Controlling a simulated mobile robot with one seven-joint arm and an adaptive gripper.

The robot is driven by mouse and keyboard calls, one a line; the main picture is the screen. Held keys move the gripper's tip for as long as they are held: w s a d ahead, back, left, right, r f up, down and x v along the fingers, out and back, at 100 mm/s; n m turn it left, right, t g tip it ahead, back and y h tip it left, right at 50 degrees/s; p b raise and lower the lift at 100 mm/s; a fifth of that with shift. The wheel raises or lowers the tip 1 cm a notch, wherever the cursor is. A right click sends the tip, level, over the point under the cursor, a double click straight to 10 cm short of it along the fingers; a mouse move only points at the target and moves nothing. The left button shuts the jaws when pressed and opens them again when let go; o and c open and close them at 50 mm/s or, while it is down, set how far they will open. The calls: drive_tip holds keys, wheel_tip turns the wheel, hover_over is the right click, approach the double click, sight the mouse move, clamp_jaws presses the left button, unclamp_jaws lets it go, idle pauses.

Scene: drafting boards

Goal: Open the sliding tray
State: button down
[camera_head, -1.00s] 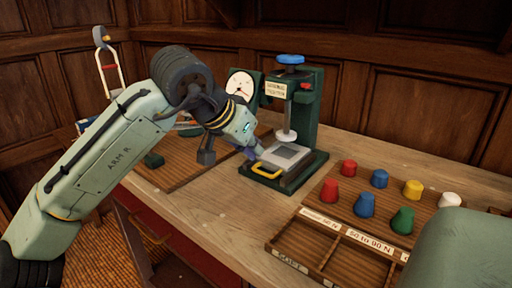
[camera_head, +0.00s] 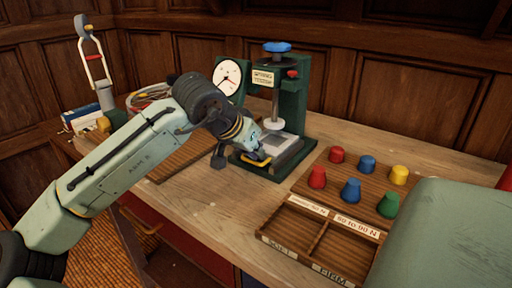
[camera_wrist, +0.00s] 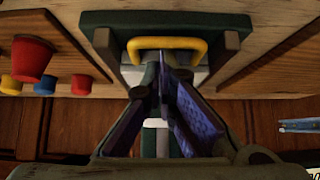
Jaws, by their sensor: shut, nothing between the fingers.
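The sliding tray (camera_head: 284,146) is a pale grey plate at the base of a green spring tester (camera_head: 292,100). Its yellow handle (camera_head: 250,158) is at the front, partly hidden by my gripper (camera_head: 262,153). In the wrist view the yellow handle (camera_wrist: 167,42) crosses just past the fingertips of my gripper (camera_wrist: 164,60). The fingers are shut with nothing between them. They overlap the handle's lower edge in the picture; I cannot tell whether they touch it. The tray sits under the tester's vertical plunger (camera_head: 275,112).
Several coloured knobs (camera_head: 350,190) stand on a wooden board right of the tester, with a labelled divided tray (camera_head: 310,236) in front. Bare tabletop (camera_head: 215,205) lies in front.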

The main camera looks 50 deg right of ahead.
drive_tip(key=a, duration=0.5)
drive_tip(key=s+a, duration=0.1)
drive_tip(key=a, duration=0.4)
drive_tip(key=a+p, duration=0.1)
drive_tip(key=a, duration=0.4)
drive_tip(key=shift+s+a, duration=0.15)
drive_tip(key=shift+a, duration=0.2)
drive_tip(key=shift+r, duration=0.15)
